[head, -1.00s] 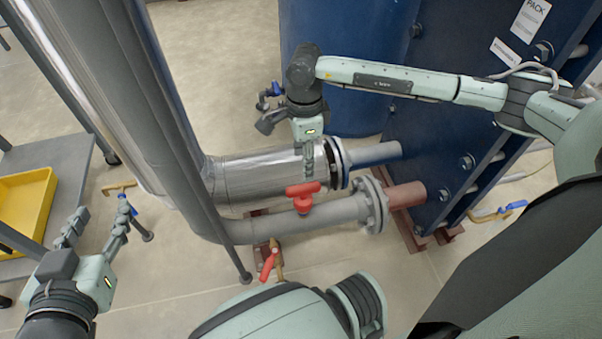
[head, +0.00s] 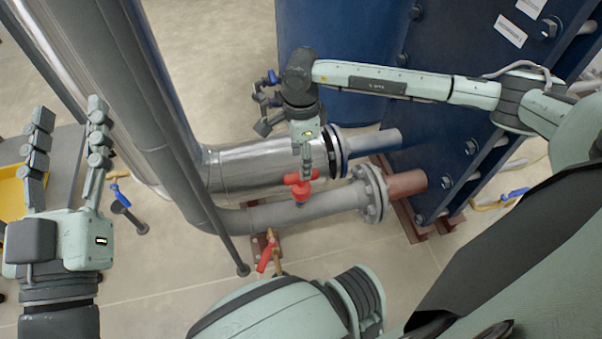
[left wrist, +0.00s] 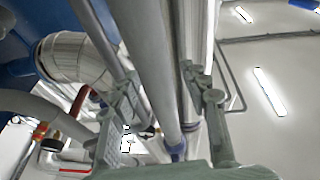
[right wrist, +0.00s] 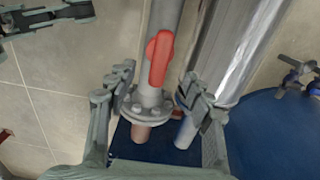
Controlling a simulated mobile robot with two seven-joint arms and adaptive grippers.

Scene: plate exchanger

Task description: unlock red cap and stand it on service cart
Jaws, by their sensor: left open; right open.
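The red cap (head: 301,186) sits on top of the grey pipe near its flange. In the right wrist view the red cap (right wrist: 160,58) shows upright and elongated, just past my fingertips and roughly between them. My right gripper (head: 307,160) is open over the cap; whether it touches the cap cannot be told. Its two fingers are spread in the right wrist view (right wrist: 158,84). My left gripper (head: 69,122) is open and empty, in front of the service cart (head: 66,162) at the left. The gripper and arm hide much of the cart.
A yellow tray (head: 10,190) lies on the cart. A thick grey vertical pipe (head: 160,120) stands between the cart and the cap. A silver pipe (head: 255,168) runs just behind the cap. A red-handled valve (head: 264,258) is below it. The blue exchanger (head: 455,110) stands right.

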